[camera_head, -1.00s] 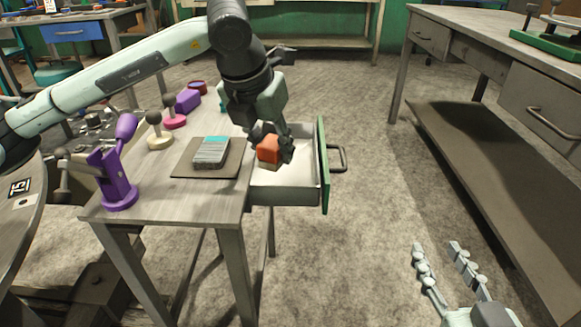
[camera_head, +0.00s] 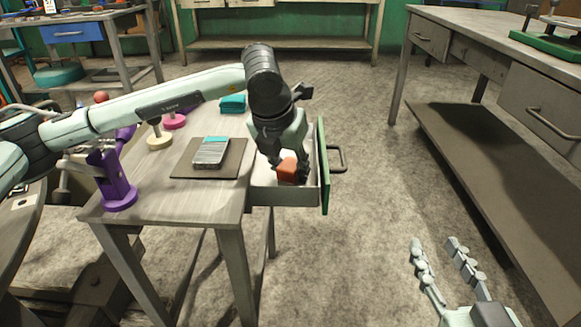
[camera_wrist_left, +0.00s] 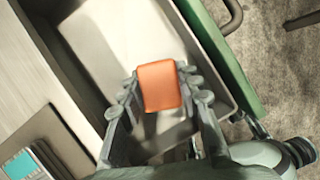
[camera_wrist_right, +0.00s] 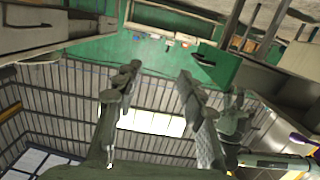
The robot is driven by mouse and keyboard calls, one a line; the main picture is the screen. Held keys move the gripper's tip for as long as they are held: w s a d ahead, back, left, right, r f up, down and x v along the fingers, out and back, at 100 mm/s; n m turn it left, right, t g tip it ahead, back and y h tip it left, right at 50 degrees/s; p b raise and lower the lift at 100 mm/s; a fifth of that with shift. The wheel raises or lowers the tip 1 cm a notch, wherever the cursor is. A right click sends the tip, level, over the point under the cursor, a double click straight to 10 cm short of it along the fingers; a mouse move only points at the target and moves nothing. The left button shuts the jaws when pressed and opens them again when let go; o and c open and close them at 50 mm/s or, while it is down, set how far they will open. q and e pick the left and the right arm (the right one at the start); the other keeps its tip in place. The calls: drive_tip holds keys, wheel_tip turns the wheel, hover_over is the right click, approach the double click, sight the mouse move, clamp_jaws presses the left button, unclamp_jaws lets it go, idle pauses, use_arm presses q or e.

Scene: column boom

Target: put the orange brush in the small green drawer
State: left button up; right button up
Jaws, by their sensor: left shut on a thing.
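The orange brush (camera_head: 289,170) is between the fingers of my left gripper (camera_head: 290,172), which is shut on it. In the left wrist view the orange block of the brush (camera_wrist_left: 159,86) shows between both fingers, over the open drawer's pale inside. The small drawer with the green front (camera_head: 323,165) is pulled out from the right side of the small table. The brush is within the drawer's outline, low by its walls; I cannot tell whether it touches the floor of the drawer. My right gripper (camera_head: 438,256) is open and empty at the lower right, far from the drawer.
The small grey table (camera_head: 160,203) holds a dark mat with a grey and teal block (camera_head: 211,152), a purple stand (camera_head: 117,182), knobbed pieces and a teal block (camera_head: 232,104). A large workbench (camera_head: 480,45) stands at the right. The floor between is clear.

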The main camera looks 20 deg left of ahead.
use_arm(q)
drive_tip(key=shift+f, duration=0.15)
drive_tip(key=o, duration=1)
use_arm(e)
drive_tip(key=shift+a+r+t+y, duration=0.15)
drive_tip(key=shift+a+r+t, duration=0.1)
drive_tip(key=shift+r, duration=0.25)
drive_tip(key=shift+a+r+t+y, duration=0.15)
drive_tip(key=shift+a+r, duration=0.05)
drive_tip(key=shift+r, duration=0.3)
use_arm(q)
drive_tip(key=shift+r, duration=0.45)
drive_tip(key=p+v, duration=0.1)
drive_tip(key=v, duration=1)
drive_tip(key=shift+s+r, duration=0.15)
drive_tip(key=shift+r, duration=0.05)
use_arm(e)
drive_tip(key=d+f+g+h, duration=0.2)
drive_tip(key=d+f+g, duration=0.1)
drive_tip(key=f, duration=0.3)
drive_tip(key=shift+s, duration=0.25)
drive_tip(key=shift+d, duration=0.1)
